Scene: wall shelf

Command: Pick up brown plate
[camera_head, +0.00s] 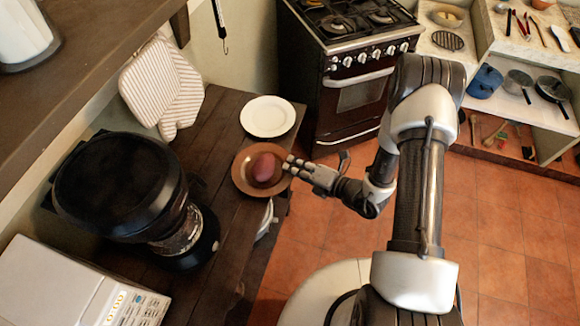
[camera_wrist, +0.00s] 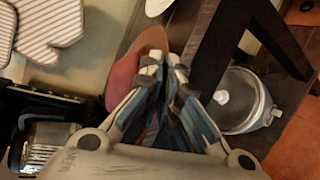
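The brown plate (camera_head: 240,175) is at the right edge of the dark wooden table, with a dark red, potato-like item (camera_head: 264,168) on it. My gripper (camera_head: 289,163) reaches in from the right, its fingertips over the plate's right rim. In the wrist view the fingertips (camera_wrist: 165,66) are almost together at the plate's edge (camera_wrist: 153,40), and they appear shut on the rim. The red item (camera_wrist: 120,80) is partly hidden by my fingers there. Whether the plate is clear of the table cannot be told.
A white plate (camera_head: 268,116) lies just behind. A black appliance (camera_head: 130,190) and a microwave (camera_head: 60,290) stand to the left. A lidded pot (camera_wrist: 240,98) sits below the tabletop. A stove (camera_head: 350,70) is at the back; the tiled floor at right is clear.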

